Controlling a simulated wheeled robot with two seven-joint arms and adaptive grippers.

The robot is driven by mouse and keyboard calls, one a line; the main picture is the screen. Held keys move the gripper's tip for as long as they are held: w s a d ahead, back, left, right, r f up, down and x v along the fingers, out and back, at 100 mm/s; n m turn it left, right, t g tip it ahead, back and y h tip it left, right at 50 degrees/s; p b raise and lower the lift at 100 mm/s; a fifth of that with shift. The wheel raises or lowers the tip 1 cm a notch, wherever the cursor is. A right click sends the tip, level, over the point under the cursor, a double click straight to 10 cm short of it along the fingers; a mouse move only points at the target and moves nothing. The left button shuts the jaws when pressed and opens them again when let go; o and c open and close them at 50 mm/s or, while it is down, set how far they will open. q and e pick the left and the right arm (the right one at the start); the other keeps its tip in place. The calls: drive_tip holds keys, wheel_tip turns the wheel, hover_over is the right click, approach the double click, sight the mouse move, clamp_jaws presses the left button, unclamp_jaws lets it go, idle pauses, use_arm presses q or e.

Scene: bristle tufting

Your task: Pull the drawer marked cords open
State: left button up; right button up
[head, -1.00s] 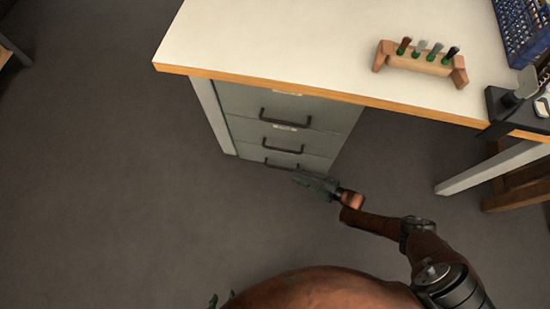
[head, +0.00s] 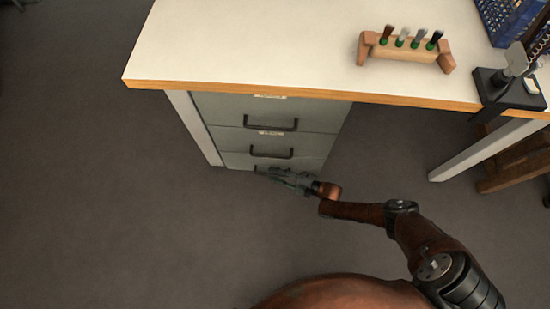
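A grey drawer unit (head: 228,118) stands under the worktop with its drawer fronts facing me, and they look closed. The top drawer's dark handle (head: 270,123) and the middle drawer's dark handle (head: 271,152) show clearly. Small pale labels sit on the fronts, too small to read, so I cannot tell which drawer is marked cords. My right gripper (head: 268,172) is at the lowest drawer front, its fingers pointing left over the place of the lowest handle, which is mostly hidden. I cannot tell whether its fingers are apart or touch the handle. My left gripper is out of view.
The white worktop (head: 240,45) has a wooden edge above the drawers. On it are a wooden holder (head: 405,52) with several tufts, a black stand (head: 505,90) and a blue crate (head: 512,22). A pale table leg (head: 485,150) stands at right. The floor before the drawers is clear.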

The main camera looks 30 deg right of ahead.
clamp_jaws()
idle(0.4)
drive_tip(key=shift+s, duration=0.15)
